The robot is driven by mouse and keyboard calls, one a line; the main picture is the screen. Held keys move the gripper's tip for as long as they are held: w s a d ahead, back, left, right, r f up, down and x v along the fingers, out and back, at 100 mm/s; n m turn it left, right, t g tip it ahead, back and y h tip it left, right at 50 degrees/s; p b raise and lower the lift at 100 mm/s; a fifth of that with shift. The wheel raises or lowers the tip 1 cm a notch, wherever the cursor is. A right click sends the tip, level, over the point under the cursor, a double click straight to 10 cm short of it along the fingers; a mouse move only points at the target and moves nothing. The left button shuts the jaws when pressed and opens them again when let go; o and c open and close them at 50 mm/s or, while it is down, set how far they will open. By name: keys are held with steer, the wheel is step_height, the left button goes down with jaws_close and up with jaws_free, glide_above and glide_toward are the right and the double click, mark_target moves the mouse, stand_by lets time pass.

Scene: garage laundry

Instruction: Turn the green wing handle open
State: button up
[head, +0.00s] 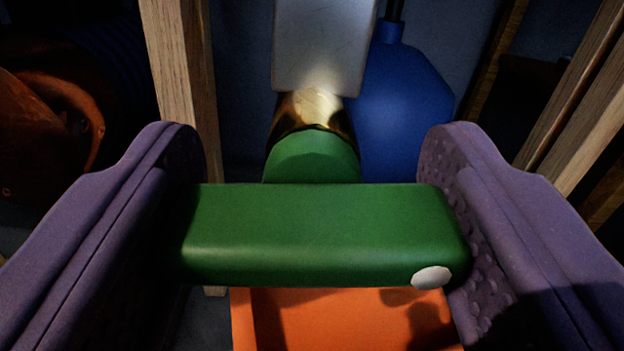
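The green wing handle (315,232) lies crosswise in the lower middle of the head view, about level. A white dot marks its right end. Its green hub (312,160) joins a brass fitting (314,108) behind it. The purple fingers of my gripper (316,205) stand at the two ends of the handle, with the handle spanning between their pads. No gap shows at the right end. The left end runs into the shadow of the left finger, so contact there is harder to see.
A pale grey block (322,45) stands above the brass fitting. A blue container (398,115) is behind to the right. Wooden posts (182,70) rise at left and right. An orange surface (340,320) lies below the handle. A rust-coloured object (45,125) sits at far left.

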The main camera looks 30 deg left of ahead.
steer(key=shift+c, duration=0.7)
steer(key=shift+n, duration=0.3)
steer(key=n, duration=0.7)
steer(key=shift+s+a+p, duration=0.1)
steer(key=shift+p, duration=0.25)
steer(key=n+p, duration=0.1)
steer(key=n, duration=0.4)
steer(key=shift+f, duration=0.1)
steer(key=shift+n+p, duration=0.35)
steer(key=shift+n, duration=1.65)
steer(key=shift+f, duration=0.1)
